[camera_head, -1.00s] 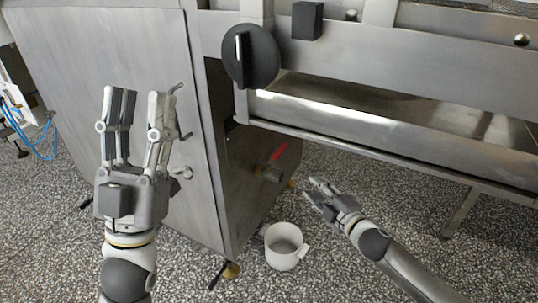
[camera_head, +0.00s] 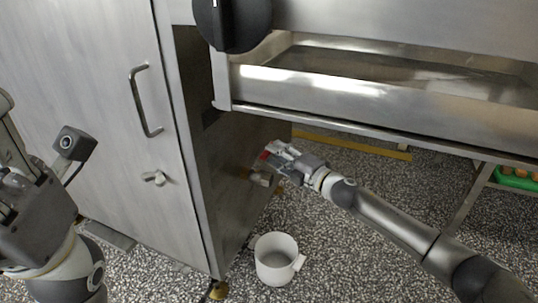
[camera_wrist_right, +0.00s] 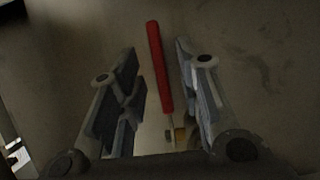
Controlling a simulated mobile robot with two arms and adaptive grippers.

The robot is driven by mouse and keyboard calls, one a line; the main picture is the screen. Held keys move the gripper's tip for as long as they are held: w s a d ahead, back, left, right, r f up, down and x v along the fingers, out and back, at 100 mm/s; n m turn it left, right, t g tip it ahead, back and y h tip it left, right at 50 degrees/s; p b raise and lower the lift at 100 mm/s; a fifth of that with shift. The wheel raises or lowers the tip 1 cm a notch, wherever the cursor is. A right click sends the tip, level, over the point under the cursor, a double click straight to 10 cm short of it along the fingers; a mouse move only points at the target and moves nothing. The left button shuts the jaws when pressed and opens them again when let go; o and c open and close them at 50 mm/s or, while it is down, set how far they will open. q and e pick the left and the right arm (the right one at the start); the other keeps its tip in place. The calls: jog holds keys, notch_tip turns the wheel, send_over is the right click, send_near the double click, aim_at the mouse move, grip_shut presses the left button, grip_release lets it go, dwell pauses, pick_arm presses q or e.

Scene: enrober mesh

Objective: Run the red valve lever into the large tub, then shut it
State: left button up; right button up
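The red valve lever (camera_head: 264,155) is on a valve (camera_head: 262,179) on the side of the steel cabinet; only a small part of its red handle shows in the head view. In the right wrist view the lever (camera_wrist_right: 160,68) stands nearly upright between my fingers, with a gap on both sides. My right gripper (camera_head: 275,150) is open at the lever. The white tub (camera_head: 277,271) stands on the floor below the valve. My left gripper (camera_head: 12,185) is at the left edge, partly cut off, away from the valve, and its finger opening is unclear.
The cabinet door (camera_head: 95,90) has a bar handle and a small latch. A steel trough (camera_head: 350,95) overhangs my right arm, and a black knob (camera_head: 232,22) sits above it. A green tray (camera_head: 516,180) is at the right edge. The speckled floor around the tub is clear.

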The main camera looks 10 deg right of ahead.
jog(key=shift+b+x, duration=0.6)
jog(key=shift+x, duration=1.25)
grip_shut()
